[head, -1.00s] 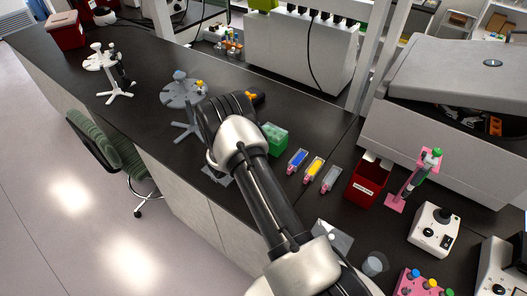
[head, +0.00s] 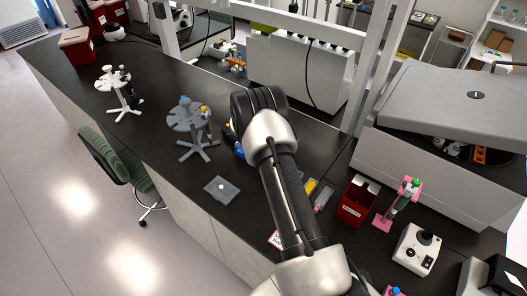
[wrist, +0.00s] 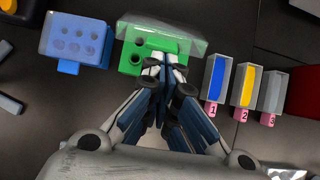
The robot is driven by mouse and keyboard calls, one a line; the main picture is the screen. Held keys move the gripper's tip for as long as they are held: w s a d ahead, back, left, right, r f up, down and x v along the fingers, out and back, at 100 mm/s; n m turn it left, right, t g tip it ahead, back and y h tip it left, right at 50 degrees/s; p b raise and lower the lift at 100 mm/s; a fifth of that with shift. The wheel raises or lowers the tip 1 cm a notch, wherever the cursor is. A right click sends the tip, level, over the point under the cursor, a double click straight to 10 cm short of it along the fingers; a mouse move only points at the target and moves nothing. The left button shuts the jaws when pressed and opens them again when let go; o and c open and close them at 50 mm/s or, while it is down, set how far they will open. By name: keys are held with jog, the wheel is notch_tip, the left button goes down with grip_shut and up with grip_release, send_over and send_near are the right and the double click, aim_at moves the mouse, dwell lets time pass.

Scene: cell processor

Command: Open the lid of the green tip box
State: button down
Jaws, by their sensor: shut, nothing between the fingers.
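The green tip box (wrist: 131,64) is in the upper middle of the wrist view, with dark round holes in its top. Its clear lid (wrist: 188,36) lies across the far side and sticks out past the box to the right. The lid looks tilted up from the box, but I cannot tell how far. My gripper (wrist: 167,64) is shut and empty, with its fingertips over the near right part of the box, close to the lid. I cannot tell whether they touch. In the head view my arm hides the green box and the fingertips.
A blue box (wrist: 76,44) stands just left of the green one. Several narrow trays, one blue (wrist: 215,78) and one yellow (wrist: 244,87), stand to the right. A red bin (head: 357,201) and a pipette carousel (head: 190,118) stand on the black bench.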

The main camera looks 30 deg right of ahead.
jog(key=d+r, duration=0.1)
jog(key=d, duration=0.1)
jog(key=w+d+r, duration=0.1)
jog(key=shift+w+d+r, duration=0.1)
jog(key=shift+d+r, duration=0.2)
jog(key=shift+d, duration=0.05)
jog(key=shift+w+d+r, duration=0.2)
jog(key=shift+d, duration=0.35)
jog(key=shift+w+d+r, duration=0.15)
jog(key=shift+d, duration=0.35)
jog(key=shift+r, duration=0.1)
